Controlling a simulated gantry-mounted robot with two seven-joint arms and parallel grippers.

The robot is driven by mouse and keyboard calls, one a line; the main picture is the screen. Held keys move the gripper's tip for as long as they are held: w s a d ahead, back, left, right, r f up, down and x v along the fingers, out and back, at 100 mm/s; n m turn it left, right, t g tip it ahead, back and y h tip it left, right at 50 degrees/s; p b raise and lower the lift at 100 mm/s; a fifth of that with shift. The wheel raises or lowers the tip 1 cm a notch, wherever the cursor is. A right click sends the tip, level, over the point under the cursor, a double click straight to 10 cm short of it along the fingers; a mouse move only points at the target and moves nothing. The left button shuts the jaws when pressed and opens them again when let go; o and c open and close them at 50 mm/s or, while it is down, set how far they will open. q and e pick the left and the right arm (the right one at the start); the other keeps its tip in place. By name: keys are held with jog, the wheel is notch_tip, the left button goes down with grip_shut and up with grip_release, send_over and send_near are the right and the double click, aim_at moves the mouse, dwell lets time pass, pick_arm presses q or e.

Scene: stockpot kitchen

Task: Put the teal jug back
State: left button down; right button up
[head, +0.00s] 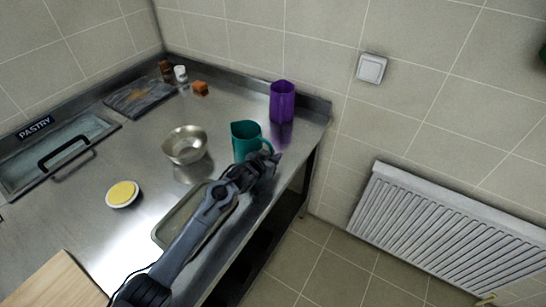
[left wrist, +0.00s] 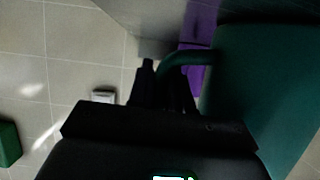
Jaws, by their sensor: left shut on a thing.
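The teal jug (head: 245,138) is upright over the metal counter, near its front right edge. I cannot tell whether its base touches the counter. My left gripper (head: 268,162) is at the right side of the jug, shut on its handle. In the left wrist view the jug (left wrist: 262,85) fills the right side, and its handle (left wrist: 180,58) curves to the fingers of my left gripper (left wrist: 165,84). The fingers hide part of the handle. My right gripper is not in view.
A purple container (head: 282,102) stands behind the jug at the counter's back right corner. A metal bowl (head: 185,146) stands left of the jug. A shallow tray (head: 165,238) lies under my left arm. A yellow-topped round dish (head: 122,194) is further left.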

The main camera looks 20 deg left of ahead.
pick_arm(q)
jog(key=shift+w, duration=0.1)
jog(key=c, duration=1.1)
grip_release()
jog(key=shift+o, duration=0.2)
jog(key=shift+r, duration=0.15)
jog(key=p+v, duration=0.2)
jog(key=v, duration=1)
jog(key=shift+p, duration=0.3)
